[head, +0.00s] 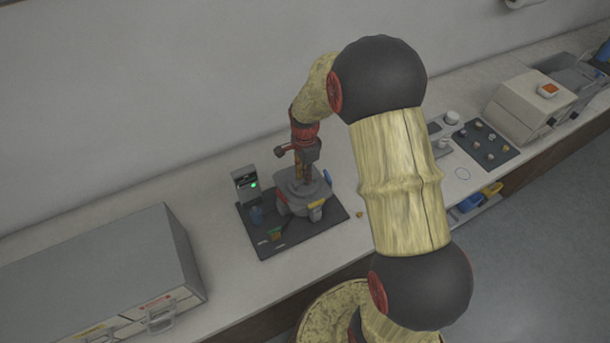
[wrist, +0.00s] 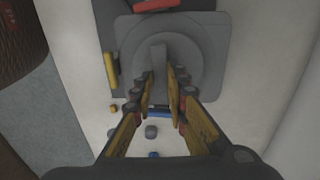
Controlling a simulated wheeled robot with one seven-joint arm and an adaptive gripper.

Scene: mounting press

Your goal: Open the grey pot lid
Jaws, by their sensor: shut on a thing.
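The grey pot (head: 294,205) stands on a dark mat (head: 285,243) on the bench. Its round grey lid (wrist: 193,45) fills the upper middle of the wrist view, with an upright grey handle (wrist: 158,58) on it. My gripper (head: 303,180) reaches down onto the pot from above. In the wrist view its two fingers (wrist: 163,78) stand on either side of the handle and are shut on it. The lid looks seated on the pot; whether there is any gap under it cannot be told. My gripper partly hides the lid in the head view.
A large grey box (head: 110,270) is at the left. A dark tray with several knobs (head: 485,142) and a beige machine (head: 530,105) are at the right.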

